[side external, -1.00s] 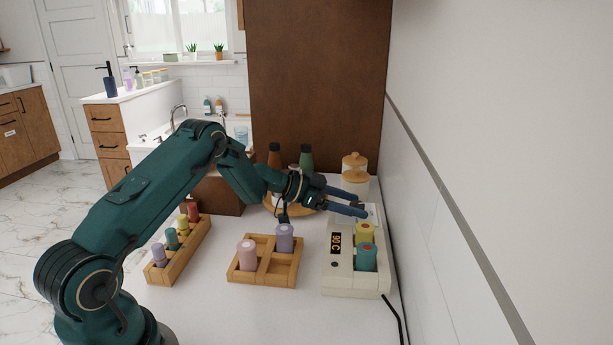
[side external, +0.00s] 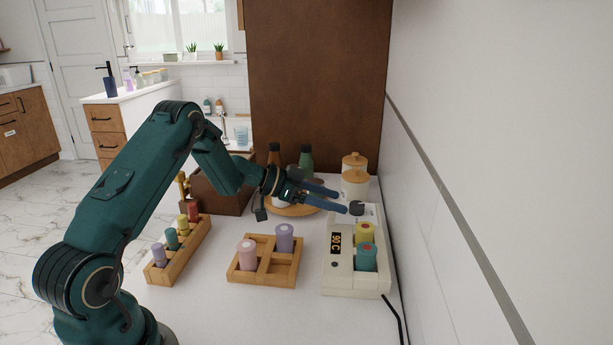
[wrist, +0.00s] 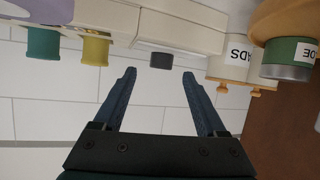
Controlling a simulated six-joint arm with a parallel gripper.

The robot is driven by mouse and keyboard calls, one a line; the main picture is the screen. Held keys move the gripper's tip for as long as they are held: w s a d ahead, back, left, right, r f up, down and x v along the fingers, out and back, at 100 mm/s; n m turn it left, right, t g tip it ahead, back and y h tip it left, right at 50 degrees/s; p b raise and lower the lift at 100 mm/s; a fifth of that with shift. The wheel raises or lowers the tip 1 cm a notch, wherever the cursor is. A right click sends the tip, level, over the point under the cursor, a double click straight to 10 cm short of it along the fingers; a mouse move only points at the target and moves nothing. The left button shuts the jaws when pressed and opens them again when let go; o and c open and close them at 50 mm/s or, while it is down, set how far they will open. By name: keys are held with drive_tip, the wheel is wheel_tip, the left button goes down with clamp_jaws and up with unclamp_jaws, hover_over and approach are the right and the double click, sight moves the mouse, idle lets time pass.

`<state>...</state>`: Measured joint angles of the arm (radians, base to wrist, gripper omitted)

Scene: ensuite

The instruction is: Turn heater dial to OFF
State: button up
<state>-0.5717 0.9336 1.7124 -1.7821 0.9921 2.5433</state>
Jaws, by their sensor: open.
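The heater (side external: 342,277) is a cream box at the right of the counter, with a lit display (side external: 336,243) on its front. Its dark dial (side external: 356,208) sits on the far end of its top; in the wrist view the dial (wrist: 161,61) shows as a dark block beyond the fingertips. The dial's pointer and markings are too small to read. A yellow cartridge (side external: 364,233) and a teal cartridge (side external: 366,258) stand in the heater. My gripper (side external: 343,201) is open and empty, its blue fingers pointing right, just left of the dial and apart from it.
A wooden tray (side external: 262,282) with pink and lilac cartridges stands left of the heater. A rack (side external: 180,262) of coloured cartridges is further left. Bottles (side external: 306,160) and lidded jars (side external: 355,180) stand behind. The white wall is close on the right.

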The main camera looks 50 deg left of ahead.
sight(355, 204)
drive_tip(key=shift+d+f+n+g, duration=0.1)
drive_tip(key=shift+d+n+g, duration=0.3)
drive_tip(key=shift+g, duration=0.5)
drive_tip(key=shift+d+g, duration=0.15)
drive_tip(key=shift+g, duration=0.35)
drive_tip(key=shift+w+r+y, duration=0.15)
drive_tip(key=shift+r+y, duration=0.2)
drive_tip(key=shift+y, duration=0.05)
drive_tip(key=shift+w+a+r+m+g+y, duration=0.3)
drive_tip(key=shift+a+r+m+g+y, duration=0.1)
drive_tip(key=shift+r+g+y, duration=0.15)
drive_tip(key=shift+w+r, duration=0.15)
drive_tip(key=shift+r, duration=0.15)
drive_tip(key=shift+w+d+r+m, duration=0.1)
drive_tip(key=shift+w+d+m, duration=0.1)
drive_tip(key=shift+d+m, duration=0.1)
drive_tip(key=shift+x, duration=2.3)
drive_tip(key=shift+a, duration=0.1)
